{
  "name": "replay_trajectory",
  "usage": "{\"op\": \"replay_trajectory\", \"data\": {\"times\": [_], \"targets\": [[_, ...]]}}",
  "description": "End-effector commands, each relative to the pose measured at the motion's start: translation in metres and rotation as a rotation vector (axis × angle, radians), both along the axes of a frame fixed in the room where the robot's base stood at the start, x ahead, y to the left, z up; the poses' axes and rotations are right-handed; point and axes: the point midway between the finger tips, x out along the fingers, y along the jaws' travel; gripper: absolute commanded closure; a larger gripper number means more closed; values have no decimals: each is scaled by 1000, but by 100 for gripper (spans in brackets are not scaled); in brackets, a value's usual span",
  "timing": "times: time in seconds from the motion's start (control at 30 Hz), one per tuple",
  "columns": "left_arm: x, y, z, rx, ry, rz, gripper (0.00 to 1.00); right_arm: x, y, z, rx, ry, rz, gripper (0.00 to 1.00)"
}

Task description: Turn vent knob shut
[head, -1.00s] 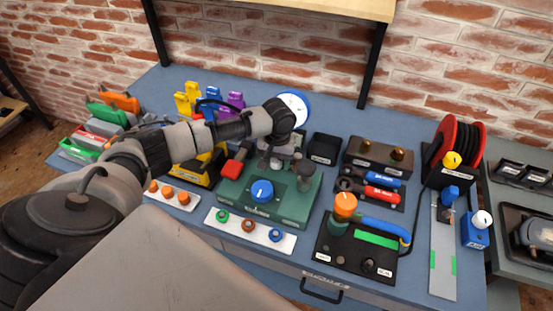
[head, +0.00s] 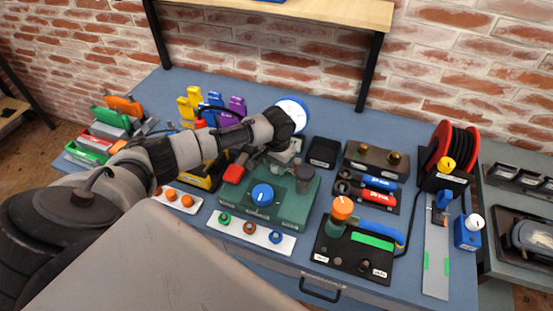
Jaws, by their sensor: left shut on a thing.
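A green unit (head: 291,211) stands on the blue bench, with a blue knob (head: 262,195) with a white mark on its front, a dark round knob (head: 304,174) at its right and a red handle (head: 234,173) at its left. A round white gauge with a blue rim (head: 294,113) stands behind it. My left gripper (head: 279,158) points down at the back of the green unit, apart from the blue knob. It is shut on a part there, taken to be the vent knob, mostly hidden by the gripper and wrist. My right gripper is not in view.
A white strip with several coloured buttons (head: 265,237) lies in front of the unit. To the right are a black panel with an orange knob (head: 342,207), red and blue tools (head: 379,194) and a red cable reel (head: 442,141). Yellow, blue and purple pieces stand behind my left arm.

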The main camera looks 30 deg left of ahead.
Motion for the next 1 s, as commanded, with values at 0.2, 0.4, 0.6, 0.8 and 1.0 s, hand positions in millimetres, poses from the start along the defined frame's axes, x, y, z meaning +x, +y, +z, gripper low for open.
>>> {"op": "replay_trajectory", "data": {"times": [0.2, 0.4, 0.6, 0.8, 1.0], "targets": [[0, 1, 3, 1, 0, -205, 86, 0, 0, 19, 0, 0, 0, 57], [0, 1, 3, 0, 0, -395, 86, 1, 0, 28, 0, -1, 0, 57], [0, 1, 2, 0, -2, -586, 86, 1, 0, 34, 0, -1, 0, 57], [1, 1, 1, 0, -1, -773, 86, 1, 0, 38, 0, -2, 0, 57], [1, 1, 1, 0, -3, -943, 86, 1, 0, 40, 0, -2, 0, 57]]}}
